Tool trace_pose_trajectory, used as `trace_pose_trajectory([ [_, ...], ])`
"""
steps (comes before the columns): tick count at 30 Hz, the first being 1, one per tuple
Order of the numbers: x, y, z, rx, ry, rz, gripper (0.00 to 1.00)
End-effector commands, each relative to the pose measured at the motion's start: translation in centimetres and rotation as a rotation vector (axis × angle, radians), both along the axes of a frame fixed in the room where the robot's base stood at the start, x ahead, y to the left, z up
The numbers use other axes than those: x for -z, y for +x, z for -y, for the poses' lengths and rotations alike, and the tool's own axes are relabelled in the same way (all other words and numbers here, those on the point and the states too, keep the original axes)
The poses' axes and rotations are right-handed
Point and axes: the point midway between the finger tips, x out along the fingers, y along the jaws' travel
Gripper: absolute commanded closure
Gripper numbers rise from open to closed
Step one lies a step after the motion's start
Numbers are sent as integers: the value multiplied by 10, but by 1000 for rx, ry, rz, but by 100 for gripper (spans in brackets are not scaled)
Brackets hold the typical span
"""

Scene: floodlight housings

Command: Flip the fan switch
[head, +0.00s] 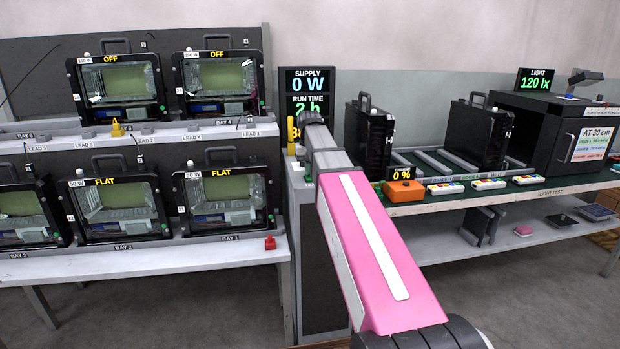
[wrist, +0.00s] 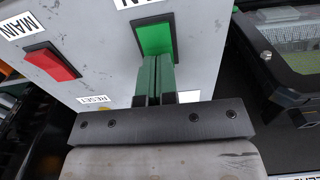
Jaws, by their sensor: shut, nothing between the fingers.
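The fan switch seems to be the green rocker (wrist: 156,37) on a light grey panel (wrist: 105,60) in the wrist view. The label above it is cut off by the top edge, so its full word cannot be read. My gripper (wrist: 157,62) is shut and empty, its green fingers pointing at the lower part of this rocker. The fingertips overlap its lower edge; whether they touch it I cannot tell.
A red rocker (wrist: 52,64) labelled MAIN is left of the green one. A RESET label (wrist: 95,99) is below. A black floodlight housing (wrist: 290,45) stands close on the right. The supply display (head: 306,92) reads 0 W and 2 h; an orange box's display (head: 402,173) reads 0 %.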

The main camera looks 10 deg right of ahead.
Motion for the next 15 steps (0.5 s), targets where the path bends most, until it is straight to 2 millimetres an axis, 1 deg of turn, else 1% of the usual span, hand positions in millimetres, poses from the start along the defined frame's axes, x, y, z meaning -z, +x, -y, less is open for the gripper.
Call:
trace_pose_trajectory([
  [9, 4, 0, 0, 0, 0, 0, 100],
  [15, 0, 0, 0, 0, 0, 0, 100],
])
